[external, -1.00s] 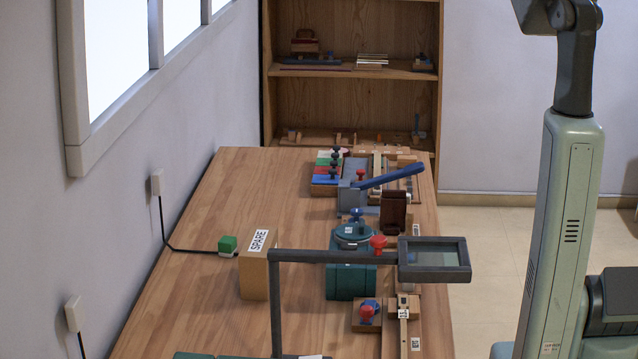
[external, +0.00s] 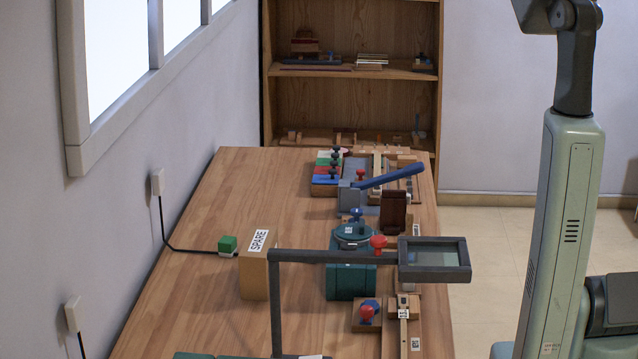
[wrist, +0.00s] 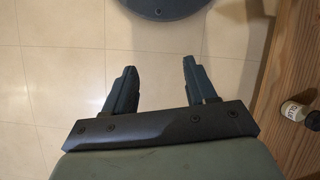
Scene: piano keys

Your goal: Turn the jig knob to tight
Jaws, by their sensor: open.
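My gripper (wrist: 158,88) shows in the wrist view with its two dark fingers spread apart and nothing between them. It hangs over the tiled floor, beside the wooden table edge. In the external view the gripper is out of frame; only part of my arm shows at the right. Two red knobs that could be the jig knob stand on the table in the external view. One red knob (external: 367,312) sits on a blue part on a small wooden block at the near right. Another red knob (external: 379,242) is beside the green round-topped unit (external: 351,283). Knob markings are too small to read.
A dark framed lens on an arm (external: 434,260) reaches over the table's right side. A blue lever (external: 390,177) and a SPARE box (external: 254,275) stand on the table (external: 205,290). A small labelled bottle (wrist: 294,111) is near the table edge. The table's left part is mostly clear.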

